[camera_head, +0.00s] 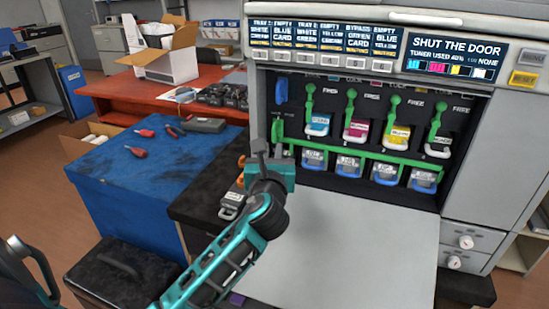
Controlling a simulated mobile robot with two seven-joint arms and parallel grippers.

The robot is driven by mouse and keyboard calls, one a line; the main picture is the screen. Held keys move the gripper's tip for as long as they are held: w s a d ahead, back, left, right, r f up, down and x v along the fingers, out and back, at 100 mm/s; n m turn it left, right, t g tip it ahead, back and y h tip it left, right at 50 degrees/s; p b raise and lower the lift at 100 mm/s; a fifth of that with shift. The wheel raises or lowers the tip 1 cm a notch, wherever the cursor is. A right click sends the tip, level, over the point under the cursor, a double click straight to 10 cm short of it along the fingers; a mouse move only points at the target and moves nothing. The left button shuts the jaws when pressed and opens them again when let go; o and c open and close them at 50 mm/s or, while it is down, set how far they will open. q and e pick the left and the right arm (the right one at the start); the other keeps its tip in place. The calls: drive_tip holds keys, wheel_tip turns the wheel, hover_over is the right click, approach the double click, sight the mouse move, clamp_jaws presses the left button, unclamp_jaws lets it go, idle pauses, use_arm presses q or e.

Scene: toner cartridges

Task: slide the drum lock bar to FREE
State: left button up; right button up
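The green drum lock bar (362,160) runs across the open front of the printer, above a row of drum units with blue-edged fronts (347,166). Its left end is close to my gripper and partly hidden. My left gripper (268,142), teal and dark grey, is upright at the left edge of the opening, beside that end. I cannot tell whether it touches the bar, or whether its fingers are open or shut. Green levers (350,105) stand above the bar by the toner cartridges, with "FREE" labels on the dark panel. My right gripper is not in view.
The printer's pale lowered door (345,250) lies flat below the opening. The printer display (453,57) reads "SHUT THE DOOR". A blue-topped bench (150,165) with red-handled tools stands at left, before a red table (120,88) with an open carton (172,62).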

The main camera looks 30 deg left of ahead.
sight(273, 134)
use_arm(q)
drive_tip(key=b+x, duration=0.1)
drive_tip(key=x, duration=0.3)
drive_tip(key=shift+f+b, duration=0.15)
drive_tip(key=shift+b, duration=0.15)
drive_tip(key=p+x, duration=0.1)
drive_tip(key=x, duration=0.2)
drive_tip(key=shift+w+a, duration=0.2)
drive_tip(key=shift+w, duration=0.15)
drive_tip(key=shift+a+r, duration=0.15)
drive_tip(key=shift+r, duration=0.25)
